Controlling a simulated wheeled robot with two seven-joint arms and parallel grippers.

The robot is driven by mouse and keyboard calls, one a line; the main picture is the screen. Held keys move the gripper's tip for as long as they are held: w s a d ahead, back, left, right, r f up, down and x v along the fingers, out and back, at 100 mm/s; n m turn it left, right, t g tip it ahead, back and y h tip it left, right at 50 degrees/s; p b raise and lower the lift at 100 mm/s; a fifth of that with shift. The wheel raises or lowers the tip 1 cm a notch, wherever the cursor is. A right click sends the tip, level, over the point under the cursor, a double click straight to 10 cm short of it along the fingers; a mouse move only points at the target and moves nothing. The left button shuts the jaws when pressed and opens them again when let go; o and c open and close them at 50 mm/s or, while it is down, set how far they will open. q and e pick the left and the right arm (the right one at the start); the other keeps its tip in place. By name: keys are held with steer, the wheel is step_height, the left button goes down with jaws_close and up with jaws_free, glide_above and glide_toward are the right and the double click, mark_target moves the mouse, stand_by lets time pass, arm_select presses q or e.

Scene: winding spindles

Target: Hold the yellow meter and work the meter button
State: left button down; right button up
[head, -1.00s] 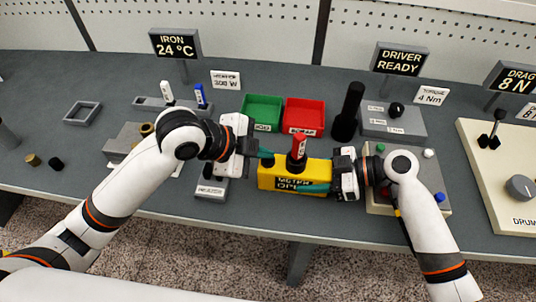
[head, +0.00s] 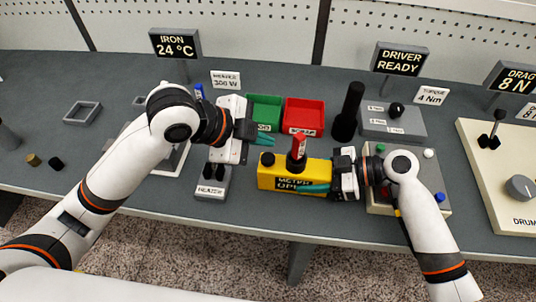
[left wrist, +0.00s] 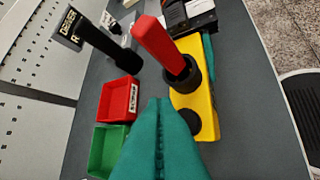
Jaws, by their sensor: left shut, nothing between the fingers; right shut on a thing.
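The yellow meter (head: 286,174) stands on the bench with a dark display on its front face. It also shows in the left wrist view (left wrist: 194,98). A dark round button (head: 267,159) sits on its top at the left end; the button (left wrist: 191,121) also shows in the left wrist view.
A green bin (head: 264,108) and a red bin (head: 304,115) stand behind the meter. A black upright cylinder (head: 348,112) stands right of the bins. The bench front between heater and meter is clear.

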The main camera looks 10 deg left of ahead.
arm_select(q)
steer(key=shift+r, duration=1.25)
arm_select(e)
steer(key=o, duration=1.3)
